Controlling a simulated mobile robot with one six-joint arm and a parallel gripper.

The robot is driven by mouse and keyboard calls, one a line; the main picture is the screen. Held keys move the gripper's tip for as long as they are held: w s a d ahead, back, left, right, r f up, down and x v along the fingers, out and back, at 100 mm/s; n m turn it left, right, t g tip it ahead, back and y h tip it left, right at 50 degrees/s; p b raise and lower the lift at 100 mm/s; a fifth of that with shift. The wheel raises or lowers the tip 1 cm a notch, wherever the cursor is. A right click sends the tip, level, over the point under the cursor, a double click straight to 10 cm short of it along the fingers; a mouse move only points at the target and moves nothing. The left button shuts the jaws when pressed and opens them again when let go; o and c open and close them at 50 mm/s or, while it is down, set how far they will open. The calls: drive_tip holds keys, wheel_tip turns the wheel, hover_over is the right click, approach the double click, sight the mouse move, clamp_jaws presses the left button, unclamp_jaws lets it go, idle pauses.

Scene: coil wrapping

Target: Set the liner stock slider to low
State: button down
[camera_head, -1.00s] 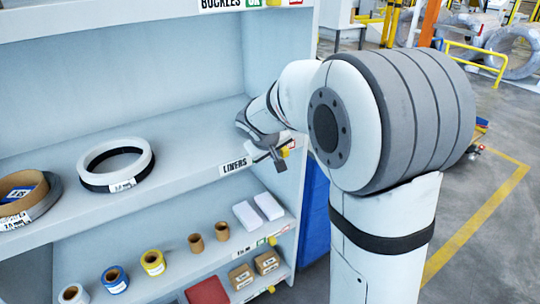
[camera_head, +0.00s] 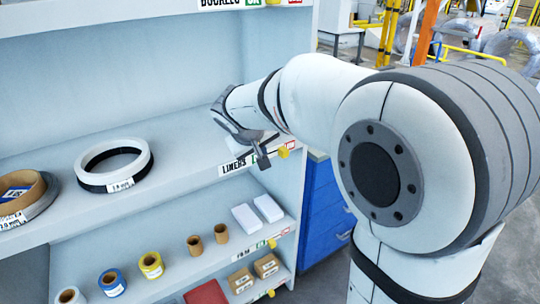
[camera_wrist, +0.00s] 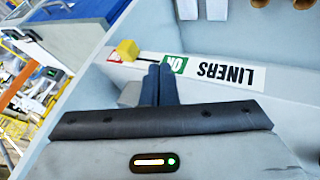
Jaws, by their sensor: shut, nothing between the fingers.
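The liner stock slider has a yellow knob (camera_head: 284,152) at the right end of the LINERS label (camera_head: 234,167) on the shelf edge. In the wrist view, the label appears upside down and the yellow knob (camera_wrist: 127,49) sits by its red end, whose word is unreadable. My gripper (camera_head: 262,160) is shut and empty, left of the knob. In the wrist view, my gripper (camera_wrist: 161,68) has its fingertips by the green OK patch (camera_wrist: 176,64), with a gap to the knob. In the head view, my gripper hides the green patch.
Black and white rings (camera_head: 115,165) lie on the liner shelf to the left. The shelf below holds white boxes (camera_head: 257,212), brown rolls and coloured tape rolls. A blue cabinet (camera_head: 325,205) stands right of the shelving.

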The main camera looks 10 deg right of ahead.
drive_tip(key=v, duration=0.5)
drive_tip(key=s+d+r+m+g+y+p, duration=0.1)
drive_tip(key=s+d+g+p, duration=0.1)
drive_tip(key=s+p, duration=0.4)
drive_tip(key=s+d+m+g+y+p, duration=0.1)
drive_tip(key=s+d+p, duration=0.3)
drive_tip(key=s, duration=1.3)
drive_tip(key=shift+r+m+g+y+p, duration=0.45)
drive_tip(key=shift+y+p, duration=0.35)
drive_tip(key=shift+p, duration=0.45)
